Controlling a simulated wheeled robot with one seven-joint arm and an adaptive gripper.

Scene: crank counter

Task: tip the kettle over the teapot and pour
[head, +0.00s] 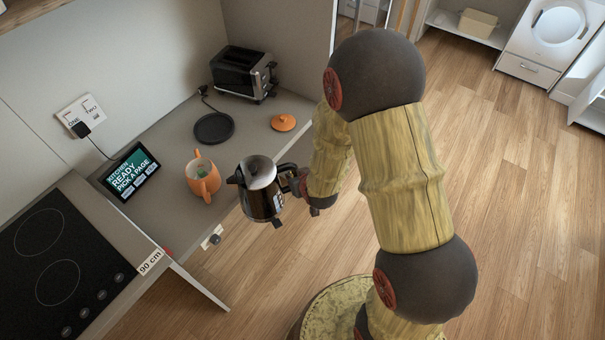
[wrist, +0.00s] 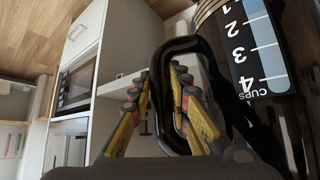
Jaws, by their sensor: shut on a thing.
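The black kettle (head: 262,202) with a silver lid is held in the air near the counter's front edge, right of the teapot. It looks about upright, its spout pointing left towards the teapot. My gripper (head: 298,184) is shut on its handle, on the kettle's right side. In the wrist view, the black handle (wrist: 196,44) passes between my fingers (wrist: 163,88), and the kettle body (wrist: 238,28) shows a cups scale. The orange teapot (head: 204,184) stands open on the counter, with something greenish inside. Its orange lid (head: 283,123) appears to lie apart, farther back.
A round black base (head: 213,128) and a toaster (head: 243,74) stand behind the teapot. A lit screen (head: 131,171) is left of it, with a cable to a wall socket (head: 80,114). A hob (head: 48,250) is at lower left. Open floor lies to the right.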

